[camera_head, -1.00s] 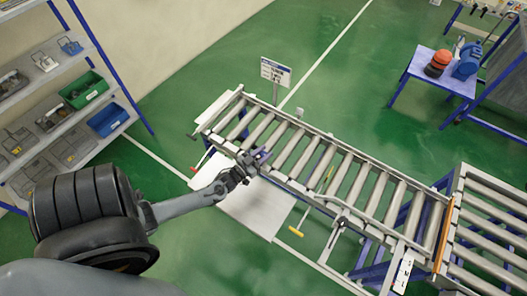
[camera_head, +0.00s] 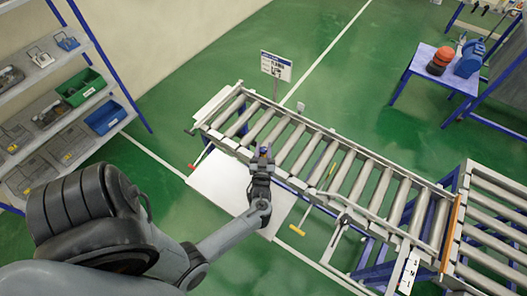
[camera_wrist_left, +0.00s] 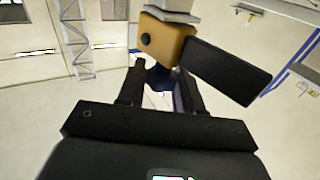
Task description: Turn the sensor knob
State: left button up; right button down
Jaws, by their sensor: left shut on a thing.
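My left gripper (camera_head: 263,153) is at the near edge of the roller conveyor, with its fingers pointing toward it. In the left wrist view its two dark fingers (camera_wrist_left: 160,88) are shut on a small dark blue knob (camera_wrist_left: 160,74), partly hidden between the fingertips. The yellow-orange sensor body (camera_wrist_left: 168,42), with a round black button, is just beyond the knob. A flat black part (camera_wrist_left: 228,72) sticks out to its right. In the head view the sensor is too small and covered to make out clearly. My right gripper is not in view.
The roller conveyor (camera_head: 300,150) runs from upper left to lower right. A white board (camera_head: 222,185) lies below its near side. A shelf with bins (camera_head: 105,117) is at the left.

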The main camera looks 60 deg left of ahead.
pick_arm(q)
jog(key=shift+n+g+y, duration=0.3)
jog(key=shift+g, duration=0.1)
jog(key=o, duration=0.9)
jog(key=shift+o, duration=0.2)
jog(key=shift+d, duration=0.1)
